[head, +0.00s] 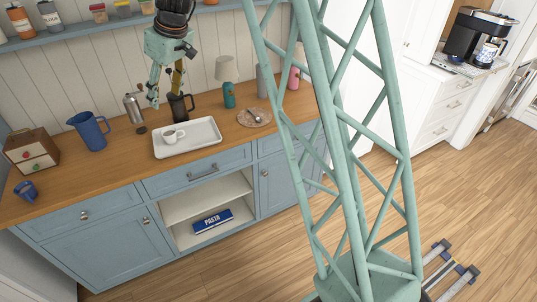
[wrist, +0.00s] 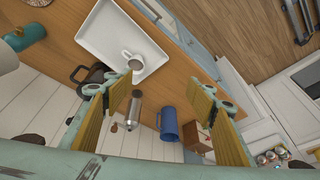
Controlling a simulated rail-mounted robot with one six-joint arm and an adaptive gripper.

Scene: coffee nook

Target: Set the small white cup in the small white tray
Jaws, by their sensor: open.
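The small white cup (head: 170,138) stands upright in the left part of the small white tray (head: 205,142) on the wooden counter. In the wrist view the cup (wrist: 131,57) is inside the tray (wrist: 104,40), near one corner. My gripper (head: 166,99) is open and empty, above and behind the cup and apart from it. In the wrist view my gripper (wrist: 165,96) has its two yellow-padded fingers spread wide, with nothing between them.
A black mug (head: 180,107) stands just behind the tray, with a silver grinder (head: 134,112) to its left. A blue pitcher (head: 90,132), a wooden box (head: 32,150) and a blue mug (head: 26,190) are further left. A round board (head: 250,120) lies right of the tray.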

